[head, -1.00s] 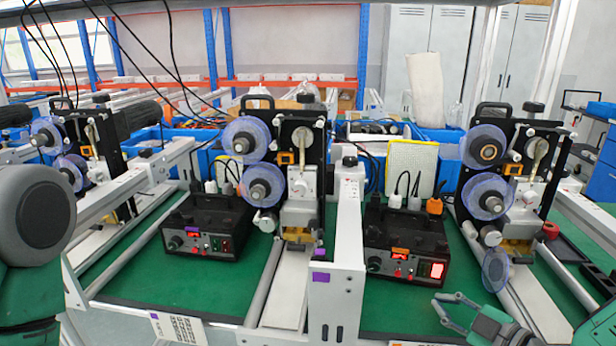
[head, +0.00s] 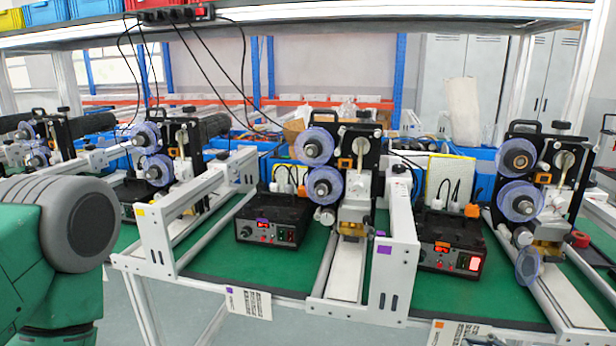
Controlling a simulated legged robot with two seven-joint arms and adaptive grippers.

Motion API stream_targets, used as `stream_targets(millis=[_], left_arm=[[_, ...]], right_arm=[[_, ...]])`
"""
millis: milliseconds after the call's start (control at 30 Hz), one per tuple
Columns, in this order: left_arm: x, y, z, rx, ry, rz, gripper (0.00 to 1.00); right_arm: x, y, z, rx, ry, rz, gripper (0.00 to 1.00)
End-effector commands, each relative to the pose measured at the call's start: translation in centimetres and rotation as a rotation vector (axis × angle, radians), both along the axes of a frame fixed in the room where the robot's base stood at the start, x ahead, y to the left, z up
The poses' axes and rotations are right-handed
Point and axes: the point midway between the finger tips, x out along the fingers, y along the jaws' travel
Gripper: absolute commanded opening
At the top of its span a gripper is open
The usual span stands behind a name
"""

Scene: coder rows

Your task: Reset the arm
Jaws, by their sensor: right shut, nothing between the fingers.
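My left arm (head: 55,250), green with a grey round joint, fills the lower left of the head view; its gripper is out of the picture. My right gripper does not show in the head view now. Two coder machines with purple translucent reels stand on the green bench: one in the middle (head: 365,160) and one at the right (head: 560,165). A black control box (head: 275,228) sits left of the middle coder, and another (head: 447,250) sits left of the right coder.
A further coder (head: 185,145) stands at the left. White rails (head: 402,250) divide the green bench (head: 225,262). An overhead shelf (head: 350,18) carries a power strip with hanging black cables (head: 235,75). Paper labels (head: 248,302) hang at the bench's front edge. Grey lockers (head: 450,70) stand behind.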

Motion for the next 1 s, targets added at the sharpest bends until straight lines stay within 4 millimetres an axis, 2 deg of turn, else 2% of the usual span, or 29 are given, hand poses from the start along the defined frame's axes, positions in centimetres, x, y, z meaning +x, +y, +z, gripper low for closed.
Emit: stream_targets(millis=[267,467,567,733,800,900,1000], left_arm=[[0.1,0.0,0.0,0.0,-0.002,0.001,0.47],[0.1,0.0,0.0,0.001,-0.001,0.001,0.47],[0.0,0.0,0.0,0.0,-0.001,0.001,0.47],[0.0,0.0,0.0,0.001,-0.001,0.001,0.47],[0.1,0.0,0.0,0.001,-0.001,0.001,0.47],[0.1,0.0,0.0,0.001,-0.001,0.001,0.47],[0.1,0.0,0.0,0.001,-0.001,0.001,0.47]], right_arm=[[-2.8,2.7,-4.3,0.086,0.262,-0.014,0.0],[-6.9,4.6,-8.7,0.155,0.548,-0.085,0.0],[-10.1,5.3,-11.4,0.181,0.731,-0.162,0.0],[-18.2,5.1,-15.9,0.192,1.089,-0.432,0.0],[-21.4,4.3,-17.0,0.183,1.191,-0.574,0.0],[-24.7,3.2,-17.7,0.171,1.274,-0.743,0.0],[-26.5,2.4,-17.9,0.164,1.307,-0.854,0.0]])
